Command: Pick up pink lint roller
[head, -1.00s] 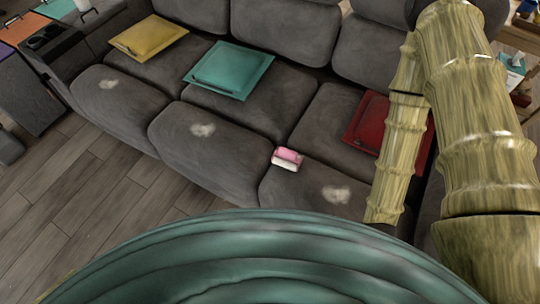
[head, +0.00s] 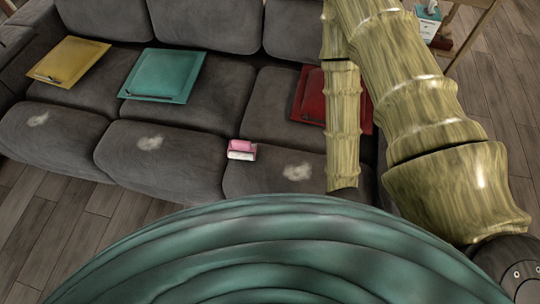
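The pink lint roller (head: 241,149), pink on top with a white lower part, lies on the front of the grey sofa seat (head: 180,165), near the seam between two cushions. It is small in the head view. My arm, with a bamboo-like surface, reaches in from the right side, and its links stand to the right of the roller. My gripper does not show in the head view. Nothing visible touches the roller.
Pale fluffy patches (head: 298,172) mark the seat fronts. Wooden floor (head: 500,90) is open at right. A tissue box (head: 429,22) stands at upper right.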

